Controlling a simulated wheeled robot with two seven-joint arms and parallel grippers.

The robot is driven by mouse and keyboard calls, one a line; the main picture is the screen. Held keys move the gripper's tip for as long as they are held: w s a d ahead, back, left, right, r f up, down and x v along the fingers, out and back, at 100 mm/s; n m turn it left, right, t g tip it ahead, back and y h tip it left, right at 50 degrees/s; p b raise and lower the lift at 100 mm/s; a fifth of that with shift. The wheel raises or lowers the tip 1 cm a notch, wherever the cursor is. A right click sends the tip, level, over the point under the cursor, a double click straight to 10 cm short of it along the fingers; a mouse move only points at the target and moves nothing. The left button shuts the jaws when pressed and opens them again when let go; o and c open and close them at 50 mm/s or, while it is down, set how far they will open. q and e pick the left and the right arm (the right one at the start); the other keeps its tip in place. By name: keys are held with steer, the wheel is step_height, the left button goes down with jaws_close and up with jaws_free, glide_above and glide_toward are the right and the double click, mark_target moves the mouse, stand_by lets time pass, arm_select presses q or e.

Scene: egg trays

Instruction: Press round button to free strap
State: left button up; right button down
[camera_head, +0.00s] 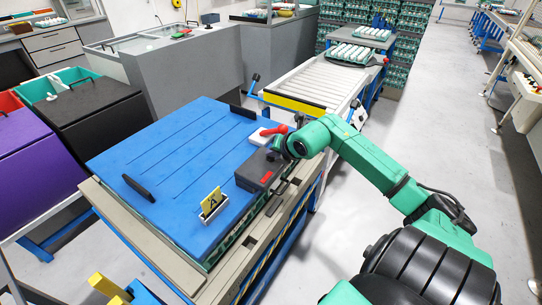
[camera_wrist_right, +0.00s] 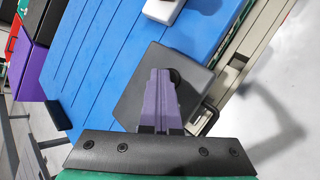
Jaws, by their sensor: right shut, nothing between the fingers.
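A dark grey box (camera_head: 252,170) with a red mark sits at the right edge of the blue lid (camera_head: 160,150). It also shows in the right wrist view (camera_wrist_right: 145,85). A round black button (camera_wrist_right: 175,75) on its top is partly hidden by my fingers. My right gripper (camera_wrist_right: 161,71) is shut and empty, its purple fingertips over the box beside the button. I cannot tell whether they touch it. In the head view my wrist hides the fingertips. A grey loop-like fitting (camera_wrist_right: 203,121) lies beside the box; I cannot make out a strap for certain. My left gripper is not in view.
A white block (camera_head: 262,137) with a red lever (camera_head: 274,130) stands just behind the box. A yellow card marked A (camera_head: 212,200) stands in a holder at the lid's front. A roller conveyor (camera_head: 308,80) runs behind. The floor at right is clear.

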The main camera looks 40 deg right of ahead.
mark_target(272, 159)
steer(key=shift+r+p, duration=0.6)
steer(key=shift+r, duration=0.35)
steer(key=shift+r, duration=0.1)
steer(key=shift+r+p, duration=1.6)
steer(key=shift+r, duration=0.85)
